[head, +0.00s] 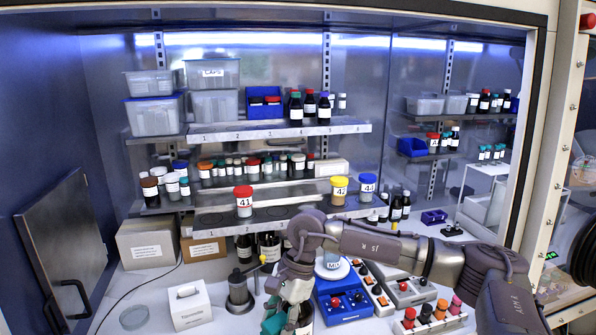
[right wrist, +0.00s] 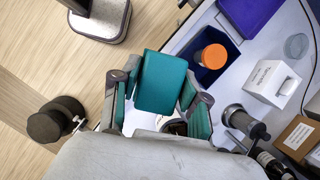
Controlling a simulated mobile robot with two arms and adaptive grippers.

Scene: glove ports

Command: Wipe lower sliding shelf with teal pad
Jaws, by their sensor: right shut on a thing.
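The teal pad (right wrist: 161,82) is held between the two fingers of my right gripper in the right wrist view. My right gripper (head: 286,312) hangs low at the bottom of the head view, below and in front of the lower sliding shelf (head: 216,222), apart from it. Teal also shows there, but I cannot tell pad from finger lining. On the shelf stand a red-lidded jar 41 (head: 244,203) at left, and a yellow-lidded jar (head: 339,190) and a blue-lidded jar (head: 367,187) at right. My right arm covers part of the shelf's front edge. My left gripper is not in view.
Upper shelves hold bins (head: 155,115) and several small bottles. Below are cardboard boxes (head: 146,242), a white box (head: 190,305), a grey metal cylinder (head: 239,292) and blue trays (head: 343,300). An open panel (head: 66,245) stands at left. The shelf's middle surface is mostly clear.

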